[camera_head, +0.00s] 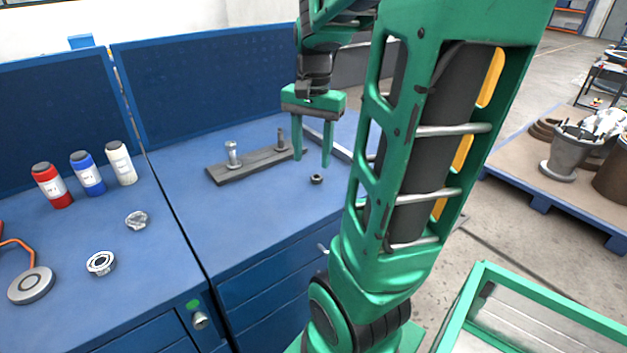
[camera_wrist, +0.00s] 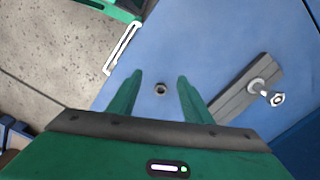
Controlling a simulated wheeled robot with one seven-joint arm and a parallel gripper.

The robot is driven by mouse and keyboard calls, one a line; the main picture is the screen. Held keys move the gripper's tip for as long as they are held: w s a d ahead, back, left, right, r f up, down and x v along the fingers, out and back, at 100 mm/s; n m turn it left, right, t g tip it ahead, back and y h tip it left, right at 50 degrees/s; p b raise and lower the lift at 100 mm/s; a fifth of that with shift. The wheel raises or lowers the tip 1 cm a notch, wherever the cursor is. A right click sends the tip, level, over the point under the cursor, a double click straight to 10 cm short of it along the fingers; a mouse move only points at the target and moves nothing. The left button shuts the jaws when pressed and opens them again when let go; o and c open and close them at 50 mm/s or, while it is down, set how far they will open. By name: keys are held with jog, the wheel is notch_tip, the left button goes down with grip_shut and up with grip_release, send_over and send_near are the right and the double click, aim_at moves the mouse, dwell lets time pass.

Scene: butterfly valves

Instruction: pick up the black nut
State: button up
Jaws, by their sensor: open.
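The black nut (camera_head: 317,179) is a small dark ring lying on the blue bench top, to the right of the dark bar. In the wrist view the nut (camera_wrist: 160,90) shows between my two fingertips in the picture, apart from both. My gripper (camera_head: 312,160) has green fingers, spread open and empty, pointing down above the bench near the nut. The fingers also frame the nut in the wrist view, where my gripper (camera_wrist: 158,78) is seen from above.
A dark bar (camera_head: 222,176) with two upright bolts lies left of the nut. Red, blue and white bottles (camera_head: 88,172), a silver nut (camera_head: 101,263) and a metal piece (camera_head: 137,220) stand on the left bench. Blue back panels (camera_head: 200,90) rise behind. The bench around the nut is clear.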

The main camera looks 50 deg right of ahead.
jog(key=w+d+m, duration=0.4)
jog(key=d, duration=0.2)
notch_tip(320, 180, down, 4)
jog(key=shift+d+f, duration=0.1)
jog(key=shift+f, duration=0.1)
jog(key=shift+s+a+f, duration=0.1)
jog(key=shift+s+f, duration=0.1)
jog(key=shift+f, duration=1.2)
jog(key=shift+s+a+f, duration=0.1)
jog(key=shift+s+f, duration=0.1)
jog(key=shift+f, duration=1.15)
grip_shut()
